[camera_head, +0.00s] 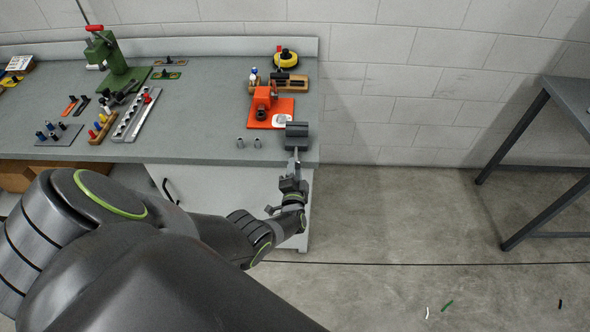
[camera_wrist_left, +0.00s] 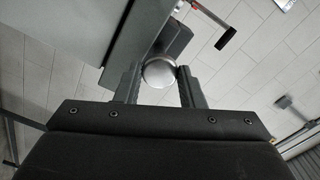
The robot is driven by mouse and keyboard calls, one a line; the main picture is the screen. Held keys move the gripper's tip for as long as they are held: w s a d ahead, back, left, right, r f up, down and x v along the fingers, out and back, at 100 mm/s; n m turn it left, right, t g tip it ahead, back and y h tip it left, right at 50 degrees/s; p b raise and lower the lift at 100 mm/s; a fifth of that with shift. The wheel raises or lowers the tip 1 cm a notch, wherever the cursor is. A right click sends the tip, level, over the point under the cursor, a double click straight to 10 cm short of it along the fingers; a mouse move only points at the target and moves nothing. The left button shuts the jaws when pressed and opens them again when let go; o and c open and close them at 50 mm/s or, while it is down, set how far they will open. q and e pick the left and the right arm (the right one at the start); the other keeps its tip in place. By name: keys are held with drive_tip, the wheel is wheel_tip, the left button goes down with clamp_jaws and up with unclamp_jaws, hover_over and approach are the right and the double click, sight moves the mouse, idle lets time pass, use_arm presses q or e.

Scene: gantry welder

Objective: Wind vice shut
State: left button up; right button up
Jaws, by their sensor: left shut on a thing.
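The grey vice (camera_head: 297,130) sits at the right front corner of the workbench, with its screw pointing down towards the front in the head view. A gap between its jaws is hard to judge from here. My left gripper (camera_head: 292,183) is in front of the bench edge at the outer end of the screw. In the left wrist view a round silver knob end (camera_wrist_left: 159,72) sits between the two fingers, which are shut on it. The dark body of the vice (camera_wrist_left: 174,40) shows just behind the knob. The right gripper is not in view.
An orange fixture (camera_head: 262,103) and two small metal cylinders (camera_head: 249,142) stand near the vice. A green press (camera_head: 118,60) and trays of parts are further left on the workbench (camera_head: 205,125).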

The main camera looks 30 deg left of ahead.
use_arm(q)
drive_tip(key=shift+m, duration=0.5)
drive_tip(key=o, duration=1)
drive_tip(key=shift+p+v, duration=2.1)
drive_tip(key=shift+v, duration=6.65)
drive_tip(key=shift+f, duration=0.1)
